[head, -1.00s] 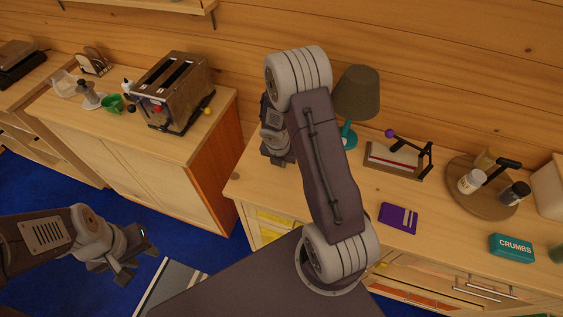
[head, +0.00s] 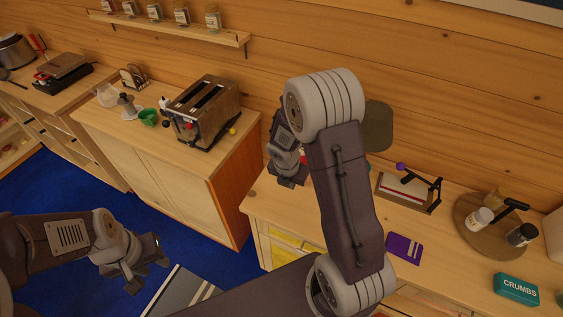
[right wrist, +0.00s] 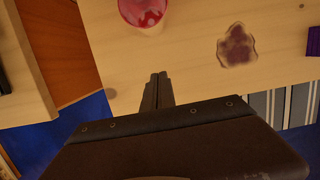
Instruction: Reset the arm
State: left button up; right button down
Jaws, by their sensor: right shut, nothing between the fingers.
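My right arm rises across the middle of the head view and bends down. Its gripper (head: 288,181) hangs over the left end of the right-hand counter (head: 262,205). In the right wrist view the fingers (right wrist: 158,88) are together with nothing between them, apart from the counter's items. My left gripper (head: 148,276) is low at the left of the head view, over the blue floor, with its fingers spread and empty. My right arm hides part of the lamp (head: 378,128).
The right wrist view shows a vessel with red contents (right wrist: 146,14) and a dark purplish stain (right wrist: 237,46) on the counter. A toaster (head: 203,110) stands on the cabinet left. A purple booklet (head: 404,248), a teal CRUMBS box (head: 516,289) and a round board (head: 478,232) lie right.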

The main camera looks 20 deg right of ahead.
notch_tip(320, 180, up, 5)
jog(key=a+m+t+b, duration=0.1)
jog(key=a+m, duration=0.1)
jog(key=m, duration=0.1)
jog(key=s+a+m+y, duration=0.1)
jog(key=s+a+m, duration=0.1)
jog(key=s+m, duration=0.4)
jog(key=s+a+m+g+y, duration=0.1)
jog(key=s+m, duration=0.5)
jog(key=m, duration=1.1)
jog(key=shift+a+r+m+g, duration=0.3)
jog(key=shift+a, duration=0.55)
jog(key=shift+s, duration=0.15)
